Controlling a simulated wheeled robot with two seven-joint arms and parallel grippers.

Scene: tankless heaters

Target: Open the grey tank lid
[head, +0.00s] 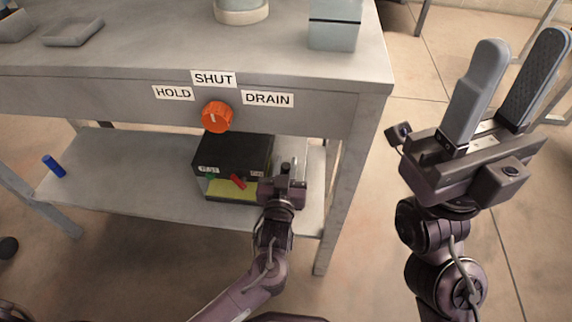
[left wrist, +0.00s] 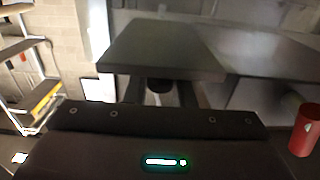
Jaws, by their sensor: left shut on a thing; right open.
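A blue-grey box (head: 335,25) with a dark seam near its top stands on the workbench, cut off by the top edge of the head view. I cannot tell if this is the tank; its upper part looks closed. My left gripper (head: 291,166) is low, at the right side of a black box (head: 232,150) on the lower shelf. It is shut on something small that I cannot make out. The left wrist view shows a dark grey slab (left wrist: 160,48) just ahead. My right gripper (head: 508,85) is open and empty, right of the bench, fingers pointing up.
An orange knob (head: 217,117) sits on the bench front among HOLD, SHUT and DRAIN labels. A red cylinder (left wrist: 306,130) shows in the left wrist view. A blue cylinder (head: 54,166) is on the lower shelf (head: 120,175). A grey tray (head: 73,32) lies on the bench.

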